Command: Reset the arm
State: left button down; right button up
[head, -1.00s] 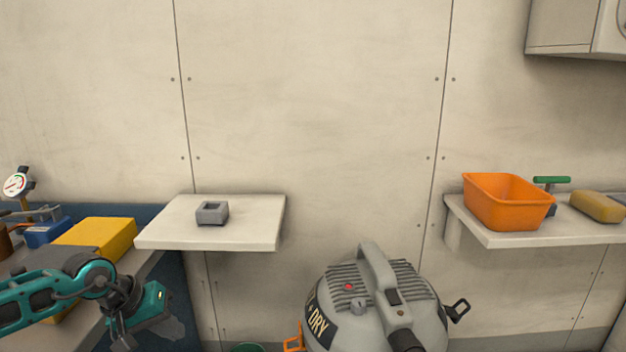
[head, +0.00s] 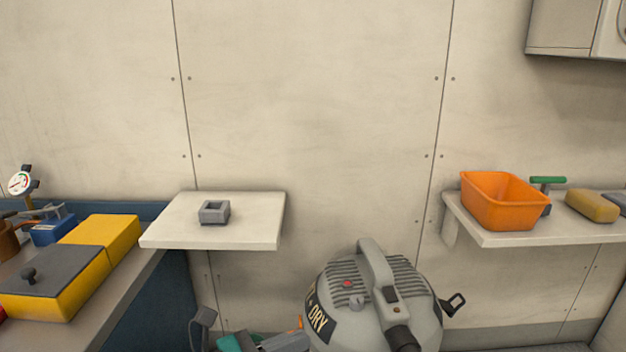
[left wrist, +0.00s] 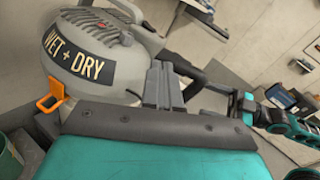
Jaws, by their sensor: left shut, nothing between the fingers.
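My left gripper (head: 285,342) is low at the bottom edge of the head view, just left of the wet + dry vacuum (head: 372,295), and partly cut off. In the left wrist view its grey fingers (left wrist: 163,84) are together with nothing between them. The vacuum (left wrist: 92,62) stands behind and to the left of them there. Part of another teal and black arm of mine shows at the right of that view. What looks like its gripper end (left wrist: 222,90) is too small to read.
A small grey square holder (head: 214,212) sits on the left wall shelf (head: 180,238). A yellow box with a grey lid (head: 60,285) is on the left bench. An orange bin (head: 500,203) and a yellow sponge (head: 592,206) are on the right shelf (head: 500,240).

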pick_arm(q)
jog(key=s+a+f+m+t+y+p, duration=0.1)
jog(key=s+a+f+m+y, duration=0.5)
jog(key=m, duration=0.8)
jog(key=s+a+f+m+t+y+p, duration=0.1)
jog(key=s+a+f+m+y, duration=0.6)
jog(key=m, duration=0.8)
jog(key=shift+s+a+f+p, duration=0.55)
jog(key=shift+s+a+p, duration=0.2)
jog(key=shift+p, duration=0.1)
pick_arm(e)
jog(key=s+f+m+g, duration=0.1)
jog(key=m, duration=0.1)
jog(key=s+a+f+m+g, duration=0.1)
jog(key=f+m, duration=0.1)
jog(key=s+a+f+m+g, duration=0.1)
jog(key=m, duration=0.1)
jog(key=shift+a+f+g+h, duration=0.2)
jog(key=shift+g+h, duration=0.1)
jog(key=shift+h, duration=0.1)
pick_arm(q)
jog(key=shift+d, duration=0.1)
pick_arm(e)
jog(key=shift+r, duration=0.1)
